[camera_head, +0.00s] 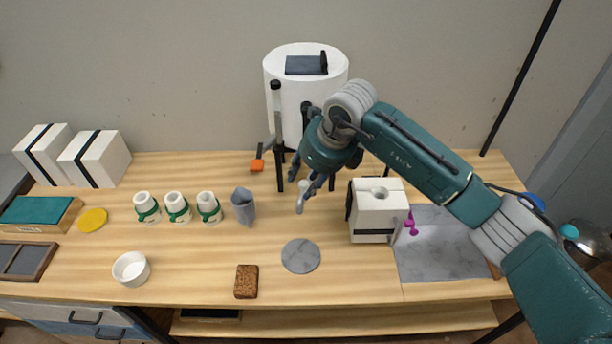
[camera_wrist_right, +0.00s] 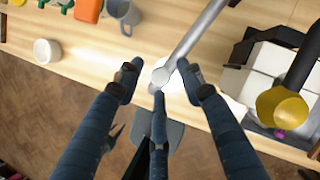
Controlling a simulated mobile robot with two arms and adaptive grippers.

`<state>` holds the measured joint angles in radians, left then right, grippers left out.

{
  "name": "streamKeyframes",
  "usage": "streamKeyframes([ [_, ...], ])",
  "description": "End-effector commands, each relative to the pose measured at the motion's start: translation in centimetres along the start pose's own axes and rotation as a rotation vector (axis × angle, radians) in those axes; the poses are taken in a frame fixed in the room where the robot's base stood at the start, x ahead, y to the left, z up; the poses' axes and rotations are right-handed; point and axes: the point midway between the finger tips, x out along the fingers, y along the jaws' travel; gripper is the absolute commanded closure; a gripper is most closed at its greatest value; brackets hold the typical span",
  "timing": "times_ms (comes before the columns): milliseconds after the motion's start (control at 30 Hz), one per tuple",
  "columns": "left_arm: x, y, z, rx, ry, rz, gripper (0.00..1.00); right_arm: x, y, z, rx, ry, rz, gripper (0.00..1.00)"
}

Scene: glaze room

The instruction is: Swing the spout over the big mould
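The big mould is a white block with a dark strap and a hole in its top (camera_head: 379,192). It stands right of centre on the table and also shows at the right of the right wrist view (camera_wrist_right: 272,60). The spout (camera_wrist_right: 198,32) is a grey tube in the right wrist view, with its rounded end between my right fingers. In the head view my arm mostly hides it. My right gripper (camera_head: 308,190) is left of the mould, in front of the white tank (camera_head: 285,100). Its fingers (camera_wrist_right: 158,78) are spread, with gaps beside the spout. My left gripper is not in view.
Three green-banded white moulds (camera_head: 177,207) and a grey jug (camera_head: 243,208) stand left. A white bowl (camera_head: 131,269), brown sponge (camera_head: 246,281) and grey disc (camera_head: 301,256) lie nearer the front. A grey slab (camera_head: 445,250) lies right of the mould.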

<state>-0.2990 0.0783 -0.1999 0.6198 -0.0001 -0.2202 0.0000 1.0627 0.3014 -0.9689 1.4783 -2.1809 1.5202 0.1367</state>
Motion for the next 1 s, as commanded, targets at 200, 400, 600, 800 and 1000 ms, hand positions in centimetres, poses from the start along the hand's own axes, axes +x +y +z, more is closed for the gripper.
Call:
streamKeyframes([
  [200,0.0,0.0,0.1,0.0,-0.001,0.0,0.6,0.0,0.0,0.0,0.0,-0.001,0.0,0.64],
  [400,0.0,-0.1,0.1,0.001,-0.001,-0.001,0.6,0.0,0.0,0.0,0.0,-0.001,0.0,1.0],
  [600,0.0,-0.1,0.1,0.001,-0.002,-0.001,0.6,-0.1,0.0,0.1,0.0,-0.004,-0.001,1.0],
  [800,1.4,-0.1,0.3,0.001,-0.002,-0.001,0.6,0.0,-0.8,-0.7,-0.045,-0.005,0.013,1.0],
  [1000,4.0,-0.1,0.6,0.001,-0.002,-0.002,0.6,-0.7,-2.2,-2.4,-0.187,-0.008,0.07,1.0],
])
